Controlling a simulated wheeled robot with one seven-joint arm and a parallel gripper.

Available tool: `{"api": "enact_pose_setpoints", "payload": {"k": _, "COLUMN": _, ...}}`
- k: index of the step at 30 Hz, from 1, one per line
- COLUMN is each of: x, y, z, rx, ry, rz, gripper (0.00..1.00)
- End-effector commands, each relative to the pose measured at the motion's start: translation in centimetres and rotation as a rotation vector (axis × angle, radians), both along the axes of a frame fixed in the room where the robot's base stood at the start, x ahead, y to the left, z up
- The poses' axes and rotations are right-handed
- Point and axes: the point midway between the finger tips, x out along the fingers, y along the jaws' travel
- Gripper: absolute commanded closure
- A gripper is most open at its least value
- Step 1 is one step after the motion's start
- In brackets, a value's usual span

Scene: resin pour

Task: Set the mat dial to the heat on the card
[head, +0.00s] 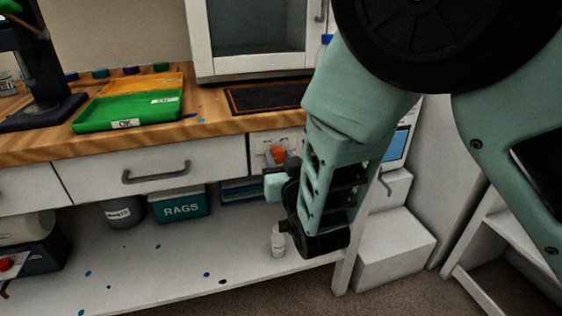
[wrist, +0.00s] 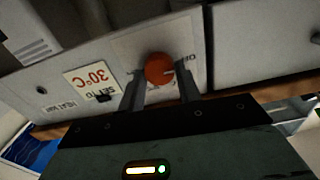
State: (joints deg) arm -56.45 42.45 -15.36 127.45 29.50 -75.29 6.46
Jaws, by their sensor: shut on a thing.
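The orange-red mat dial (head: 278,155) sits on a pale panel (head: 289,140) at the right end of the bench front. In the wrist view the dial (wrist: 159,68) lies between the fingertips of my gripper (wrist: 159,82), which is shut on it. A small pale mark shows on the dial's right side there; the scale is too blurred to read. The card (wrist: 91,80) appears upside down left of the dial and reads "SET TO 30°C". The head view shows my gripper (head: 277,182) at the panel, partly hidden by my arm.
The dark heat mat (head: 265,97) lies on the bench top above the panel. A green tray (head: 126,112) marked "OK" and an orange tray stand to its left. A drawer (head: 150,168) is left of the panel. A small white bottle (head: 277,240) stands on the shelf below.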

Motion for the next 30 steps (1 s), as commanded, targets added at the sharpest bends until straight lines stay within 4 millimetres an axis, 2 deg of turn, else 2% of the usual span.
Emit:
{"api": "enact_pose_setpoints", "payload": {"k": 8, "x": 0.08, "y": -0.16, "z": -0.36, "rx": 0.180, "ry": 0.050, "rz": -0.001, "gripper": 0.89}}
{"api": "enact_pose_setpoints", "payload": {"k": 30, "x": 0.10, "y": -0.36, "z": -0.61, "rx": 0.855, "ry": 0.242, "rz": 0.000, "gripper": 0.89}}
